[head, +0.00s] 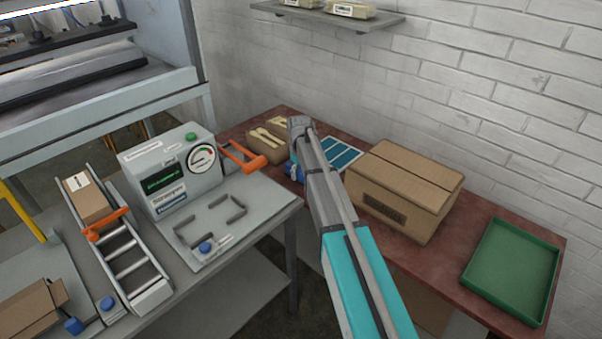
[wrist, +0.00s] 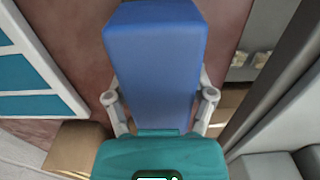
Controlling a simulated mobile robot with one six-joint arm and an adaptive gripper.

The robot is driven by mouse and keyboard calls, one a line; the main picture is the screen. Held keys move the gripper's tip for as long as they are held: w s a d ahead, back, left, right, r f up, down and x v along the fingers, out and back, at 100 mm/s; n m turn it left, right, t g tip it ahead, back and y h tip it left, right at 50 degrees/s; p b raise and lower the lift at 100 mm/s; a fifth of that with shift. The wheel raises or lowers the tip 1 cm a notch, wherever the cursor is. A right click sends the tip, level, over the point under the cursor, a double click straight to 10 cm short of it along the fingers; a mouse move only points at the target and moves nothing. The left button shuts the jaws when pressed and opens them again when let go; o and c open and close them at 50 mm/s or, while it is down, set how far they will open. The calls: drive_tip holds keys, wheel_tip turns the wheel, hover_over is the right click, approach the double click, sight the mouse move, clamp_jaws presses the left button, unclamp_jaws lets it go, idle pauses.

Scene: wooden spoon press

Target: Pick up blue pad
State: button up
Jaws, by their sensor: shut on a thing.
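The blue pad (wrist: 155,60) fills the middle of the wrist view as a thick blue block. My gripper (wrist: 158,97) has one finger on each side of it and is shut on it. In the head view, a bit of the blue pad (head: 291,169) shows beside my gripper (head: 297,172), over the left part of the red-brown table. My arm hides most of that spot. I cannot tell whether the pad touches the tabletop.
A white board with teal panels (head: 343,154) lies right of the gripper. A closed cardboard box (head: 405,185) and a green tray (head: 512,268) stand further right. A cardboard box with wooden spoons (head: 266,148) is at left, near a grey machine with an orange handle (head: 243,157).

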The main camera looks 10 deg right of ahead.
drive_tip(key=shift+r, duration=0.15)
wheel_tip(320, 180, up, 3)
drive_tip(key=p, duration=0.3)
drive_tip(key=shift+f, duration=0.2)
drive_tip(key=s+a+r+p, duration=0.3)
drive_tip(key=s+r+p, duration=0.7)
drive_tip(key=s, duration=0.3)
drive_tip(key=shift+s+a, duration=0.2)
drive_tip(key=shift+s, duration=0.1)
drive_tip(key=o, duration=0.6)
drive_tip(key=c, duration=0.4)
drive_tip(key=shift+s, duration=0.1)
